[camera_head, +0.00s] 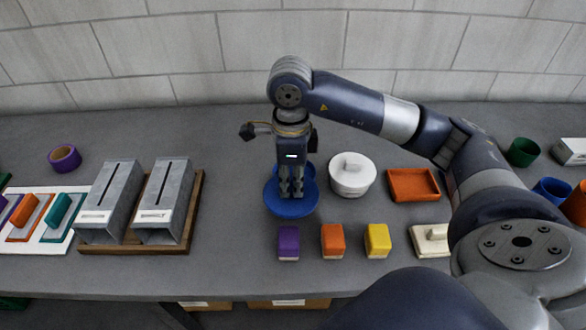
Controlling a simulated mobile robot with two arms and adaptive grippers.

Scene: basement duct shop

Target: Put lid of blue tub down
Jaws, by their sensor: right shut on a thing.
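My right gripper (291,192) points straight down at the middle of the table, with its fingers shut on the lid of the blue tub. The round blue lid (291,209) shows below and around the fingertips. More blue (308,171) shows just behind the fingers, probably part of the blue tub, mostly hidden by the gripper and lid. I cannot tell whether the lid touches the tub or the table. My left gripper is not in view.
A white lidded tub (352,174) and an orange tray (413,185) stand to the right. Purple (288,243), orange (332,240) and yellow (377,240) blocks line the front. Two metal slotted boxes (163,200) on a wooden base stand left. Bare table lies between them and the lid.

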